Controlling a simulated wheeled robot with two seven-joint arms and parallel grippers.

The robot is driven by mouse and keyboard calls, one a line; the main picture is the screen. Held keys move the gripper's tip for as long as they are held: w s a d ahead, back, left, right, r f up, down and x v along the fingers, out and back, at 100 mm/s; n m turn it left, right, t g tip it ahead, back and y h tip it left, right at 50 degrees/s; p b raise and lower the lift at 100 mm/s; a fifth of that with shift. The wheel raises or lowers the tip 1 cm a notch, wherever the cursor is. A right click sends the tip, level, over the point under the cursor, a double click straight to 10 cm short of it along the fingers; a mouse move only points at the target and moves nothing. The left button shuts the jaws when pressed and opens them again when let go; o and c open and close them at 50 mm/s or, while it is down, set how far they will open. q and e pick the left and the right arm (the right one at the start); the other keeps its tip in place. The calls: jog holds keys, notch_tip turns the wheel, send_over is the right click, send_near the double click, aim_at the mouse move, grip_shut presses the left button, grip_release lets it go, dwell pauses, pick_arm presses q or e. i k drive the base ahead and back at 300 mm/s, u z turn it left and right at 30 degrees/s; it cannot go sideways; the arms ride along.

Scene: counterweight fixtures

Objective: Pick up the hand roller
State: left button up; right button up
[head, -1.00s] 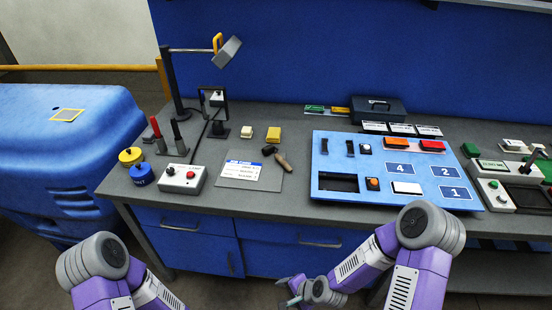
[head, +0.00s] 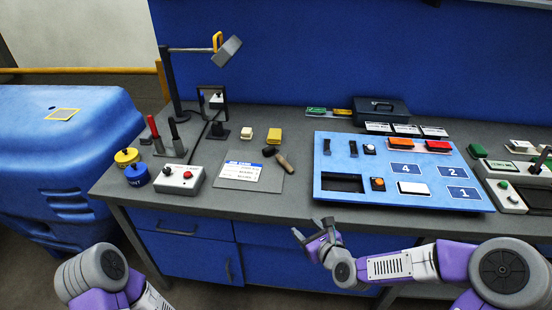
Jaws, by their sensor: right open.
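A white paper card lies on the mat beside the roller. A blue panel (head: 334,203) with buttons and numbered plates is to the right. A grey button box (head: 179,181) is to the left. Yellow and cream blocks (head: 274,135) stand behind the mat.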

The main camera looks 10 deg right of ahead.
aim_at(269, 151)
jog(key=i, duration=1)
